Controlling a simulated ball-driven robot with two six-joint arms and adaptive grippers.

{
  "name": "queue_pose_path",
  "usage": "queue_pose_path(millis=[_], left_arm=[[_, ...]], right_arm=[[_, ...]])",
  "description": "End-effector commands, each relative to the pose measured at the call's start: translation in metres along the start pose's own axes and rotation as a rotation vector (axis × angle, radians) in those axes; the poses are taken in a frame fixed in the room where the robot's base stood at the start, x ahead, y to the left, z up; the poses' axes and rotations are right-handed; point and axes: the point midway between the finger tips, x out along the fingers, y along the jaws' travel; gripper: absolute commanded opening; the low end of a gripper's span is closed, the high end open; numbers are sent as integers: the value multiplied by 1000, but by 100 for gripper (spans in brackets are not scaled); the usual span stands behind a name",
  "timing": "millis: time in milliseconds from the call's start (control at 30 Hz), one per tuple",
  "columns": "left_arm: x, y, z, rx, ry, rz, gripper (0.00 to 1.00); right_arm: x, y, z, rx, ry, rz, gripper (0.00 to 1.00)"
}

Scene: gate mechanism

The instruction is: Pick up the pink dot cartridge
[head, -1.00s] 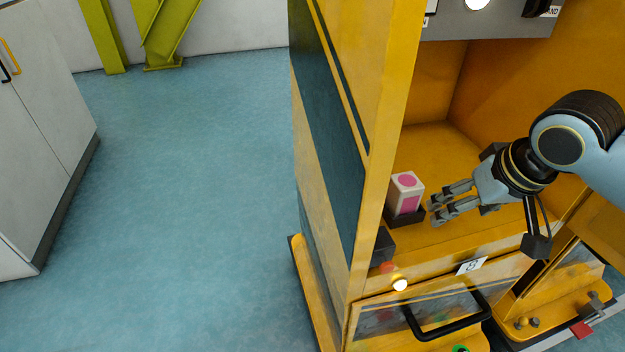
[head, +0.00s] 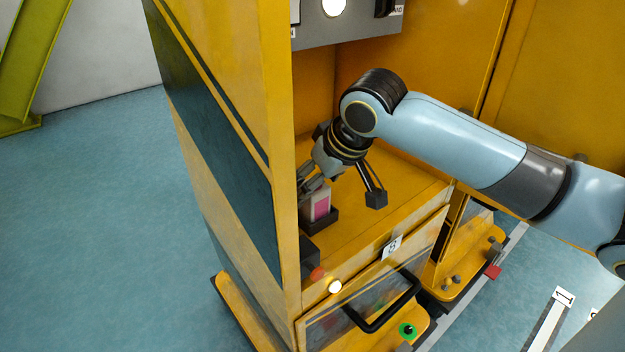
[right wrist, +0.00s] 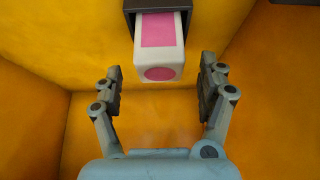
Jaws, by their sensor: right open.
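The pink dot cartridge (head: 320,205) is a white block with a pink side panel and a pink dot on its end. It stands in a dark holder (head: 325,223) on the yellow cabinet shelf. In the right wrist view the cartridge (right wrist: 160,58) points its dotted end towards my right gripper (right wrist: 162,82). The gripper is open, with one finger to each side of the cartridge's line and gaps on both sides. In the head view the right gripper (head: 311,183) is just above the cartridge, its fingertips partly hidden by the cabinet's edge. My left gripper is not in view.
The yellow cabinet's side wall (head: 275,150) stands close left of the gripper. Below is a drawer with a black handle (head: 385,312). The shelf to the right is clear.

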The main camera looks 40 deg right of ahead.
Motion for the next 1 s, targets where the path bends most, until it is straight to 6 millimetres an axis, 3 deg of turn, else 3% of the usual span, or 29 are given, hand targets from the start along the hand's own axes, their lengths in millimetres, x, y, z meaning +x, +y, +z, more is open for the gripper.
queue_pose_path(millis=[133,400,900,1000], left_arm=[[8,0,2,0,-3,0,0],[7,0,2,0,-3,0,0],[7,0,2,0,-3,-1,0],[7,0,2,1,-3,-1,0]], right_arm=[[20,0,1,1,-1,0,75],[21,0,0,-1,0,0,75],[21,0,0,-1,0,0,10],[21,0,0,-1,1,0,8]])
